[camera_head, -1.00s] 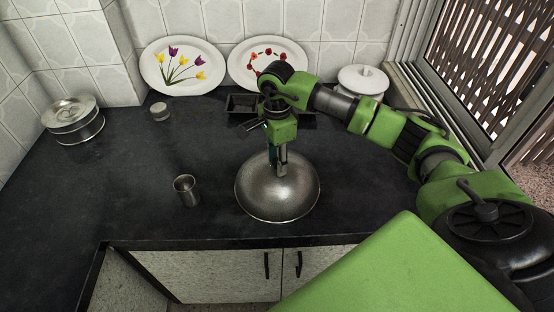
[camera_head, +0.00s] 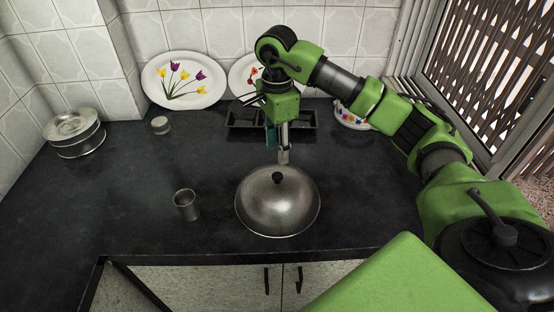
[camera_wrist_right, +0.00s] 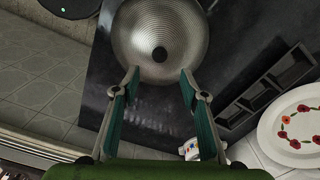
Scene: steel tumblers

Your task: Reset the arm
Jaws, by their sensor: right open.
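My right gripper (camera_head: 283,157) is open and empty, just behind and above a domed steel lid (camera_head: 262,215) on the dark counter. The lid's black knob (camera_head: 278,178) shows uncovered. In the right wrist view the two fingers of the gripper (camera_wrist_right: 158,75) are spread apart, with the lid (camera_wrist_right: 182,30) and its knob (camera_wrist_right: 159,54) beyond them. A steel tumbler (camera_head: 186,206) stands upright to the left of the lid. My left gripper is not in view.
Behind my right arm are a dark compartment tray (camera_head: 245,120), a tulip plate (camera_head: 180,95) leaning on the wall and a partly hidden rose plate (camera_head: 240,72). A round steel container (camera_head: 78,142) stands at the left. The left middle counter (camera_head: 110,195) is clear.

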